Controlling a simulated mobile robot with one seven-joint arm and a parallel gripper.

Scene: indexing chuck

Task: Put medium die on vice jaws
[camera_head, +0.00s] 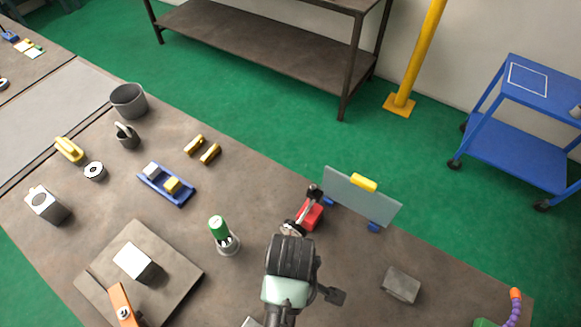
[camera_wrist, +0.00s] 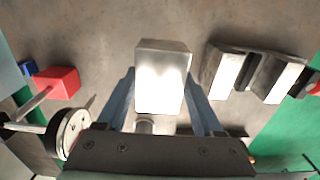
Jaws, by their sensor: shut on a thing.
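The medium die (camera_wrist: 162,62), a bright metal block, is between the two blue-grey fingers of my gripper (camera_wrist: 160,88) in the wrist view. My gripper is shut on it. To the right in that view are two dark metal blocks with bright faces, side by side with a gap; they look like the vice jaws (camera_wrist: 228,72). The die is apart from them in the picture; its height above the table is unclear. In the head view my arm hides the fingertips and the held die. I cannot surely pick out the jaws there.
A red block (camera_head: 313,215) with a dial indicator (camera_wrist: 72,133) stands left of the gripper in the wrist view. A clear screen (camera_head: 350,195) stands near the table edge. A low grey block (camera_head: 400,284) lies right of my arm. A green-topped holder (camera_head: 219,232) stands left.

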